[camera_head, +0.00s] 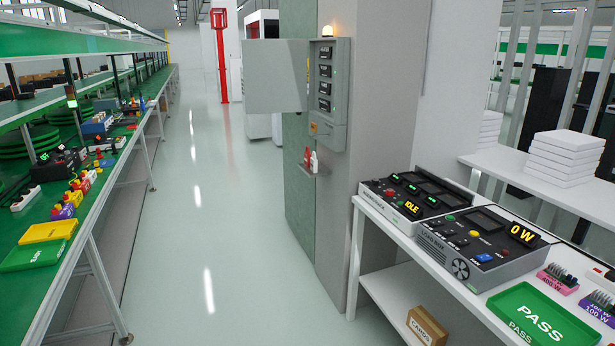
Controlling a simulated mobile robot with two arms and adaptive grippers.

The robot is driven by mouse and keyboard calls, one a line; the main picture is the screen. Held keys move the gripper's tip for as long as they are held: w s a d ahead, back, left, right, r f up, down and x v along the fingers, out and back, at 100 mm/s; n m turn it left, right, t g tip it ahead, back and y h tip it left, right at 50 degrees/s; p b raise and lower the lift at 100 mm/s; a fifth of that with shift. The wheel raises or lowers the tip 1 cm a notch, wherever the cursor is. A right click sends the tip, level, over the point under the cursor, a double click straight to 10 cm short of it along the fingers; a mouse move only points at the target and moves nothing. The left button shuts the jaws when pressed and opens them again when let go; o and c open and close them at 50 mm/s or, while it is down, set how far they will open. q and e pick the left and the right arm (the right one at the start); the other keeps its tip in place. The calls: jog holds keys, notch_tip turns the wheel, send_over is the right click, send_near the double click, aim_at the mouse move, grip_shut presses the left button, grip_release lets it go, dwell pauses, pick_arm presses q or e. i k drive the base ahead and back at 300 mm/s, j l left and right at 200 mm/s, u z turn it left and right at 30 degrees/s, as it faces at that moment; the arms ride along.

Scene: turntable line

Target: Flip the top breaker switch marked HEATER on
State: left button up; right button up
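A grey breaker box (341,95) is mounted on the pillar at the upper middle. Its door (275,76) stands open to the left. Several dark breaker switches are stacked in a column inside the box. The top breaker switch (325,53) is at the head of the column. The label writing and the switch positions are too small to tell. Neither of my grippers is in view.
A white bench (377,209) at the right carries consoles reading IDLE and 0 W (475,246) and a green PASS tray (543,315). A small shelf with bottles (313,168) sits below the box. A long green workbench (40,215) runs along the left. The aisle floor (210,220) between is clear.

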aim_at(325, 53)
jog(key=i+j+z, duration=0.4)
jog(key=j, duration=0.15)
jog(key=i+j+z, duration=0.4)
jog(key=j, duration=0.2)
jog(key=j+z, duration=0.2)
jog(key=j, duration=1.3)
jog(key=i+u, duration=0.05)
